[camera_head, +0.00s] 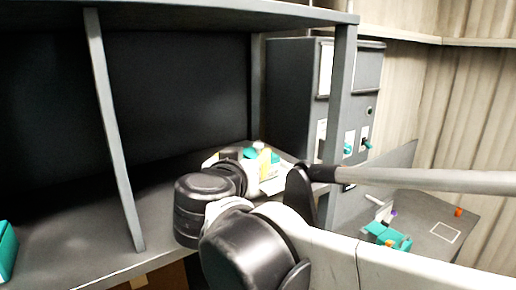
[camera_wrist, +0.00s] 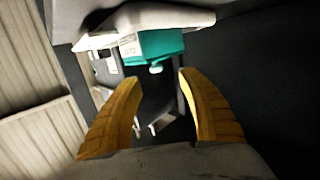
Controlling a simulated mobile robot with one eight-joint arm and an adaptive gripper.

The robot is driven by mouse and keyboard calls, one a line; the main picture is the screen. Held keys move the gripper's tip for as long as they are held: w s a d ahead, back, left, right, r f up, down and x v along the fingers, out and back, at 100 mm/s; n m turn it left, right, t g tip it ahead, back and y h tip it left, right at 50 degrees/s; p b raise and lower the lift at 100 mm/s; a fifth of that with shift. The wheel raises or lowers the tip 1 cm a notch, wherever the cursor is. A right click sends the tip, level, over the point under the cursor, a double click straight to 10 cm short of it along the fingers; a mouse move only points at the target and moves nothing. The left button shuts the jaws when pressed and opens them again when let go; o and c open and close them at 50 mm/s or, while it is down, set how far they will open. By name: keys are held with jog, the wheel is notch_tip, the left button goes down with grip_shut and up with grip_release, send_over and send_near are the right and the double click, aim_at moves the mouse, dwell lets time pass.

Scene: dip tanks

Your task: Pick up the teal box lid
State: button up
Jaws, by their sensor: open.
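A teal block-like piece (camera_wrist: 160,46) with a small pale knob shows in the wrist view, just beyond the fingertips and between them. It looks like the teal lid, but its lower join is unclear. In the head view a teal patch (camera_head: 251,153) shows on the shelf beyond my wrist, partly hidden by my arm. My gripper (camera_wrist: 158,78) has two yellow fingers spread wide with nothing between them. It is apart from the teal piece. In the head view my gripper is mostly hidden behind my own arm.
The grey shelf (camera_head: 75,250) has an upright divider (camera_head: 115,130) and a right post (camera_head: 342,95) near my arm. Another teal box (camera_head: 7,250) stands at the left edge. A grey cabinet (camera_head: 290,90) stands behind. A lower table at right holds teal pieces (camera_head: 385,235).

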aim_at(258, 147)
jog(key=x, duration=0.3)
jog(key=p+x, duration=0.1)
jog(key=x, duration=0.1)
jog(key=p+x, duration=0.1)
jog(key=x, duration=0.2)
jog(key=shift+w+d+r, duration=0.1)
jog(key=shift+w+d, duration=0.15)
jog(key=shift+d, duration=0.1)
jog(key=shift+s, duration=0.2)
jog(key=shift+s+r, duration=0.1)
jog(key=shift+s, duration=0.05)
jog(key=c, duration=0.4)
grip_shut()
